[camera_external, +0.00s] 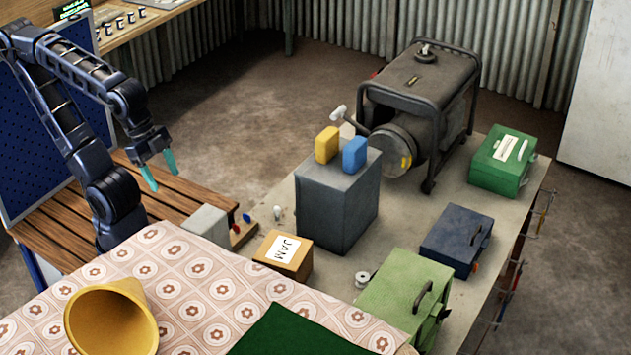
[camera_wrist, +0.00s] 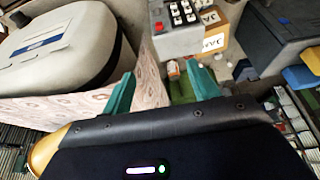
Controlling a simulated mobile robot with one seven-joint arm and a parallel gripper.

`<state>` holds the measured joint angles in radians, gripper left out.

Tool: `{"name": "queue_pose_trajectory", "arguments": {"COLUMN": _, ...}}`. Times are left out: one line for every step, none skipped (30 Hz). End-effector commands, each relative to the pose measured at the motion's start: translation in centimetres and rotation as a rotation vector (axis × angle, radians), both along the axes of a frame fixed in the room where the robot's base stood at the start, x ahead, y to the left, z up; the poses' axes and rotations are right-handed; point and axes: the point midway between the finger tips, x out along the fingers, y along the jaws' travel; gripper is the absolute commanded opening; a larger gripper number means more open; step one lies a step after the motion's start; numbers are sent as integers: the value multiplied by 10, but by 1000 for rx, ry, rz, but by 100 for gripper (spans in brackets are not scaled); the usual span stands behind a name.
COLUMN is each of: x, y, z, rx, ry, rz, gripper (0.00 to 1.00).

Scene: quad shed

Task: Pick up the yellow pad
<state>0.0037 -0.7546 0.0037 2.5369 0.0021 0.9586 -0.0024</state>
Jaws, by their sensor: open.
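The yellow pad (camera_external: 326,145) stands upright on top of a tall grey box (camera_external: 330,205), beside a blue pad (camera_external: 355,154). In the wrist view the yellow pad (camera_wrist: 312,60) is cut off by the right edge, with the blue pad (camera_wrist: 300,77) next to it. My gripper (camera_external: 160,171) has teal fingers and is open and empty. It is well to the left of the grey box, above the slatted wooden bench. In the wrist view the gripper (camera_wrist: 160,72) is apart from both pads.
A generator (camera_external: 415,100) stands behind the grey box. A box marked JAM (camera_external: 284,255), a green case (camera_external: 405,300), a dark blue case (camera_external: 456,240) and a green box (camera_external: 502,162) share the table. A yellow cone (camera_external: 112,318) lies on the patterned cloth at front left.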

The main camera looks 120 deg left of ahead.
Motion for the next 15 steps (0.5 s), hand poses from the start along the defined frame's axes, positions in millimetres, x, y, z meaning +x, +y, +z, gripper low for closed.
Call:
{"name": "queue_pose_trajectory", "arguments": {"x": 0, "y": 0, "z": 0, "rx": 0, "ry": 0, "rz": 0, "gripper": 60}}
{"name": "queue_pose_trajectory", "arguments": {"x": 0, "y": 0, "z": 0, "rx": 0, "ry": 0, "rz": 0, "gripper": 60}}
{"name": "queue_pose_trajectory", "arguments": {"x": 0, "y": 0, "z": 0, "rx": 0, "ry": 0, "rz": 1, "gripper": 60}}
{"name": "queue_pose_trajectory", "arguments": {"x": 1, "y": 0, "z": 0, "rx": -1, "ry": 1, "rz": 3, "gripper": 60}}
{"name": "queue_pose_trajectory", "arguments": {"x": 2, "y": 1, "z": 1, "rx": -2, "ry": 3, "rz": 8, "gripper": 60}}
{"name": "queue_pose_trajectory", "arguments": {"x": 4, "y": 2, "z": 3, "rx": -6, "ry": 7, "rz": 17, "gripper": 60}}
{"name": "queue_pose_trajectory", "arguments": {"x": 7, "y": 4, "z": 5, "rx": -10, "ry": 12, "rz": 28, "gripper": 60}}
{"name": "queue_pose_trajectory", "arguments": {"x": 10, "y": 6, "z": 7, "rx": -14, "ry": 18, "rz": 42, "gripper": 60}}
{"name": "queue_pose_trajectory", "arguments": {"x": 15, "y": 9, "z": 10, "rx": -22, "ry": 31, "rz": 65, "gripper": 60}}
{"name": "queue_pose_trajectory", "arguments": {"x": 20, "y": 12, "z": 14, "rx": -30, "ry": 40, "rz": 85, "gripper": 60}}
{"name": "queue_pose_trajectory", "arguments": {"x": 25, "y": 16, "z": 17, "rx": -38, "ry": 51, "rz": 109, "gripper": 60}}
{"name": "queue_pose_trajectory", "arguments": {"x": 33, "y": 21, "z": 22, "rx": -51, "ry": 67, "rz": 142, "gripper": 60}}
{"name": "queue_pose_trajectory", "arguments": {"x": 39, "y": 25, "z": 25, "rx": -61, "ry": 80, "rz": 170, "gripper": 60}}
{"name": "queue_pose_trajectory", "arguments": {"x": 45, "y": 30, "z": 29, "rx": -72, "ry": 92, "rz": 198, "gripper": 60}}
{"name": "queue_pose_trajectory", "arguments": {"x": 53, "y": 37, "z": 33, "rx": -86, "ry": 108, "rz": 233, "gripper": 60}}
